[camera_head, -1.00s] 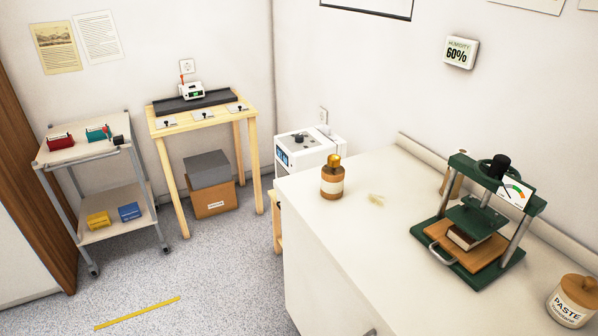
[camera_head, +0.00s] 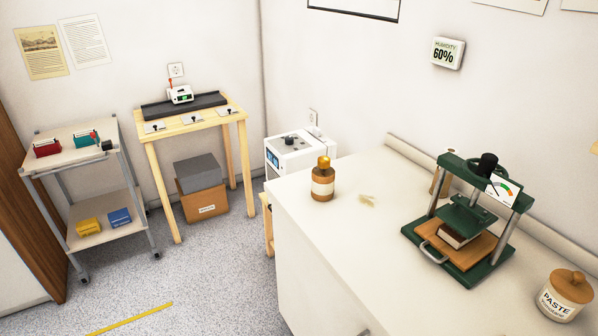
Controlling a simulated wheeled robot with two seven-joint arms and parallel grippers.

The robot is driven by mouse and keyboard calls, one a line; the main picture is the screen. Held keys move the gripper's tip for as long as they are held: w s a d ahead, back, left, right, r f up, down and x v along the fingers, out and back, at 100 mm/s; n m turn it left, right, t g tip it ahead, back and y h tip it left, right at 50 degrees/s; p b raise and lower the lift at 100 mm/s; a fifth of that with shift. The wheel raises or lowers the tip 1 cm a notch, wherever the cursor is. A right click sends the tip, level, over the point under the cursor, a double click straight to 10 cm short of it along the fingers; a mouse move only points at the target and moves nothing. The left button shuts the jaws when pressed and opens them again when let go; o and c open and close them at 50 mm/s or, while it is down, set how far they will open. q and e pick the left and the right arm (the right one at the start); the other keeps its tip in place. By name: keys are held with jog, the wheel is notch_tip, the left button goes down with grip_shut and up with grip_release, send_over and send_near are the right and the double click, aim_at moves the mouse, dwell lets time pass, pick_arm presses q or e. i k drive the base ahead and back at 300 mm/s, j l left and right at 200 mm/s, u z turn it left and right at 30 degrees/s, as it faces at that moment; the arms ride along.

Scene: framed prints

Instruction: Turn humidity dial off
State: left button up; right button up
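A white box-shaped machine (camera_head: 292,150) stands beyond the far left corner of the counter, with a blue display on its front. A dark round dial (camera_head: 289,140) sits on its top panel; its setting is too small to read. The counter hides the lower part of the machine. A wall display (camera_head: 447,52) reads "HUMIDITY 60%". Neither of my grippers shows in the head view.
A white counter (camera_head: 340,215) fills the right side, bearing a brown bottle (camera_head: 322,182), a green press (camera_head: 468,212) and a paste jar (camera_head: 566,296). A wooden table (camera_head: 190,125) and a grey cart (camera_head: 75,157) stand at the left. Speckled floor lies open before them.

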aim_at(289, 140)
jog(key=i+j+z, duration=0.1)
jog(key=z, duration=0.8)
jog(key=i+j+z, duration=0.15)
jog(key=j+z, duration=0.35)
jog(key=j, duration=0.2)
jog(key=j+z, duration=0.45)
jog(key=j, duration=0.3)
jog(key=j+z, duration=0.1)
jog(key=j, duration=1.85)
jog(key=k+j+z, duration=0.15)
jog(key=j, duration=0.85)
